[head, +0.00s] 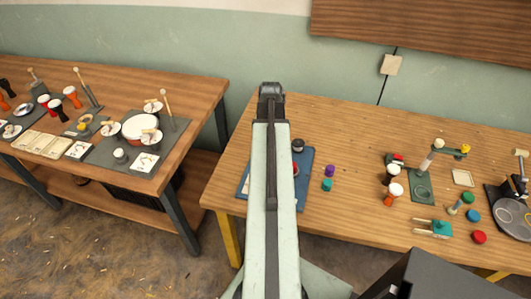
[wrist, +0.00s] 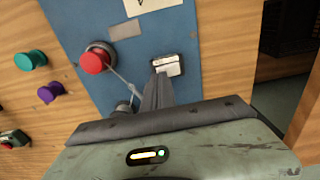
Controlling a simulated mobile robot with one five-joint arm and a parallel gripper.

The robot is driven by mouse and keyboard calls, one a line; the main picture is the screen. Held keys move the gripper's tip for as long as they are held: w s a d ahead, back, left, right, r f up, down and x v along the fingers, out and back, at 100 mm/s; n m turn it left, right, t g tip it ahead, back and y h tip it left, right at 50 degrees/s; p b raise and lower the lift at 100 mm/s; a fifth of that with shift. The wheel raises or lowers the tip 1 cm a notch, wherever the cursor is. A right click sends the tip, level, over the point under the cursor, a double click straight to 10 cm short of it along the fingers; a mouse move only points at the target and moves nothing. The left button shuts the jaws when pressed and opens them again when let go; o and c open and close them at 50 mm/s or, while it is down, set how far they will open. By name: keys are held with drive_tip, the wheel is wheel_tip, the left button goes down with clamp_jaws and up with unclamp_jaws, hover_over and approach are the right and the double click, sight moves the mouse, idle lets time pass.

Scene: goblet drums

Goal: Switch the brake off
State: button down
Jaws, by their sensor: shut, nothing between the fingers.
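A blue board (head: 306,178) lies on the right-hand table, partly hidden behind my arm in the head view. In the wrist view the blue board (wrist: 90,20) carries a red round knob (wrist: 95,62) on a metal collar, with a thin rod running from it toward a small grey knob (wrist: 124,107). A small metal-framed switch (wrist: 168,66) with a pale face sits on the board beside them. Which part is the brake, I cannot tell. My gripper (wrist: 158,82) is shut and empty, its tips just at the switch's near edge; contact is unclear. The head view hides the fingertips.
Farther right are a green stand (head: 422,186), small goblet drums (head: 393,191) and a dark tray (head: 513,215). Bare tabletop (head: 350,130) lies behind. Another table (head: 195,95) stands left.

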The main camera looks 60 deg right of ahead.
drive_tip(key=shift+f+b, duration=0.95)
idle(0.7)
drive_tip(key=shift+r, duration=0.1)
wheel_tip(320, 180, up, 7)
drive_tip(key=p, duration=0.7)
idle(0.3)
